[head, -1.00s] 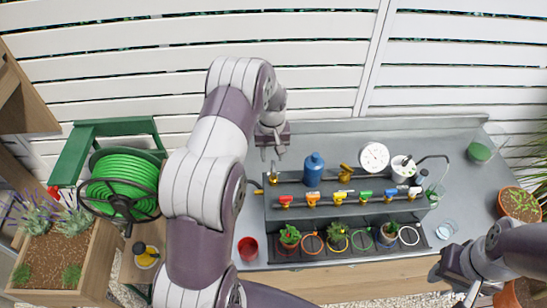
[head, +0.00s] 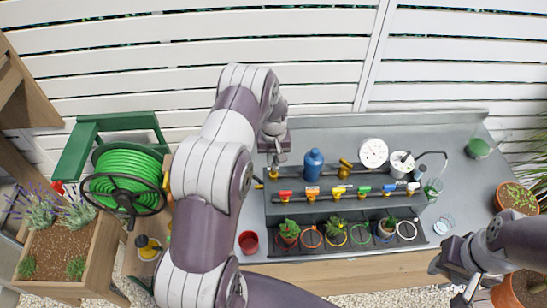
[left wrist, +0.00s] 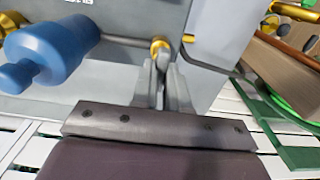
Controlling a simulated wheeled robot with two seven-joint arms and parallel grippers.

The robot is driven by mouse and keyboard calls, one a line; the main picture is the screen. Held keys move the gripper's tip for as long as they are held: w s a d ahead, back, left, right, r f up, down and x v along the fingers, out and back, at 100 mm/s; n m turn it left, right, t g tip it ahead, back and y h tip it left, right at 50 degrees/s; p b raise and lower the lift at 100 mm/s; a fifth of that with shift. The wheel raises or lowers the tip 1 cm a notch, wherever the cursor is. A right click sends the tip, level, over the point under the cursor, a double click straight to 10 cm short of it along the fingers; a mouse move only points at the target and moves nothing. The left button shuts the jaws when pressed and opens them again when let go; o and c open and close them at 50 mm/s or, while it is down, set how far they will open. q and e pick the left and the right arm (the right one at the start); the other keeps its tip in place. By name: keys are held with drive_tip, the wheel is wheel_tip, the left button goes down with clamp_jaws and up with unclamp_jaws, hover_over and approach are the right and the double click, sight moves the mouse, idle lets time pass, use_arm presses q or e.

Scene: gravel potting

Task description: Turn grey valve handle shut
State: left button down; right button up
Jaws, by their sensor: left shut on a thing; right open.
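My left gripper (head: 277,162) is at the left end of the pipe on the bench, at a brass fitting (head: 273,173). In the left wrist view my left gripper (left wrist: 164,72) is shut on a thin grey piece just below the brass fitting (left wrist: 160,45), which I take to be the grey valve handle (left wrist: 163,60). The fingers hide most of the handle, so its exact angle is unclear. My right gripper (head: 463,290) is open and empty in front of the bench's right part.
Several coloured valves line the shelf, with potted plants below. A red cup (head: 249,242) and a green hose reel (head: 124,180) are at left.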

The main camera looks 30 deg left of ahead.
use_arm(q)
drive_tip(key=m+b, duration=0.2)
drive_tip(key=m, duration=0.2)
drive_tip(key=shift+b, duration=0.4)
drive_tip(key=m+b, duration=0.1)
drive_tip(key=m, duration=0.2)
drive_tip(key=shift+m+b, duration=0.35)
drive_tip(key=shift+m, duration=0.05)
drive_tip(key=m+b, duration=0.1)
drive_tip(key=m, duration=0.1)
drive_tip(key=shift+w+m, duration=0.1)
drive_tip(key=shift+m, duration=0.2)
drive_tip(key=m+b, duration=0.1)
drive_tip(key=m, duration=0.2)
drive_tip(key=shift+r+m, duration=0.1)
drive_tip(key=shift+m, duration=0.2)
drive_tip(key=shift+m+b, duration=0.4)
drive_tip(key=shift+m, duration=1.5)
drive_tip(key=shift+r, duration=0.1)
drive_tip(key=c, duration=1.1)
unclamp_jaws()
drive_tip(key=shift+c, duration=0.2)
